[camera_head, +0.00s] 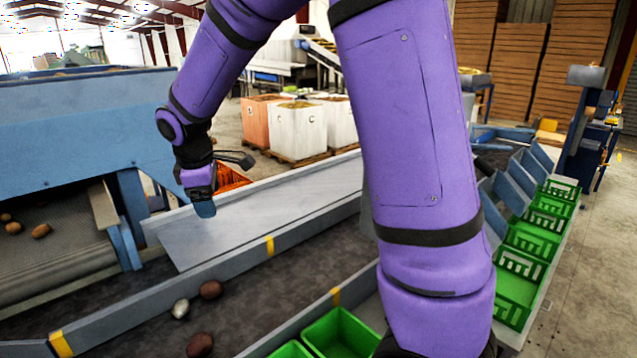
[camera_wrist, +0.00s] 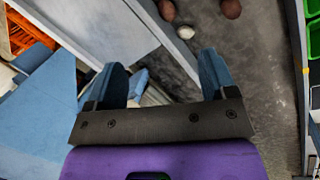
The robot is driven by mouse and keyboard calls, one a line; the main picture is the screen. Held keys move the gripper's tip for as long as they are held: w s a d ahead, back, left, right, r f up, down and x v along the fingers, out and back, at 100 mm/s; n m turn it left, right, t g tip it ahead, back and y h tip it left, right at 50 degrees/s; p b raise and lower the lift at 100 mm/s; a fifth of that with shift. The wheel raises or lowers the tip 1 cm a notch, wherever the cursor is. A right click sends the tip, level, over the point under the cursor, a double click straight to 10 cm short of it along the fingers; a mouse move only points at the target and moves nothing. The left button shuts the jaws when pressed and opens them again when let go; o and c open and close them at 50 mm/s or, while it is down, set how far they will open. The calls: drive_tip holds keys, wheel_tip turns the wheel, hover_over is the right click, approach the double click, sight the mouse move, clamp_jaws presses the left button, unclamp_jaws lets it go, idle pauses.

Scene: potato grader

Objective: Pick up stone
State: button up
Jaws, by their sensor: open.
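A pale grey stone (camera_head: 180,308) lies on the dark conveyor belt in the head view, close to a brown potato (camera_head: 211,289). A second potato (camera_head: 200,345) lies nearer the front. In the wrist view the stone (camera_wrist: 185,32) shows beyond the fingertips, near the belt's side rail, with two potatoes beside it. My gripper (camera_head: 204,208) points down above the sloped metal side plate, up and away from the stone. In the wrist view its two blue fingers (camera_wrist: 163,75) are apart with nothing held between them.
The belt (camera_head: 110,305) runs between raised side rails (camera_head: 250,256). A blue machine (camera_head: 75,125) with potatoes on its mesh stands left. Green crates (camera_head: 515,288) line the right side. White and orange bins (camera_head: 298,130) stand behind. Much of the belt is bare.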

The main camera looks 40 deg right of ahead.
drive_tip(key=s+d+r+m+t+y, duration=0.1)
drive_tip(key=s+d+r+m, duration=0.15)
drive_tip(key=s+r, duration=0.35)
drive_tip(key=s+d+r+m, duration=0.1)
drive_tip(key=s+r+m, duration=0.25)
drive_tip(key=s, duration=0.45)
drive_tip(key=s+d+r+m+t+y, duration=0.1)
drive_tip(key=s+m, duration=0.4)
drive_tip(key=s, duration=1)
drive_tip(key=shift+d+r+t, duration=0.25)
drive_tip(key=shift+r+t, duration=0.35)
drive_tip(key=shift+r, duration=0.1)
drive_tip(key=shift+s+f+m, duration=0.15)
drive_tip(key=shift+s+m, duration=0.25)
drive_tip(key=shift+s, duration=0.1)
drive_tip(key=m+g+y, duration=0.5)
drive_tip(key=m, duration=1.3)
hover_over(201, 336)
drive_tip(key=d, duration=0.3)
wheel_tip(201, 336, down, 36)
drive_tip(key=shift+x, duration=4.7)
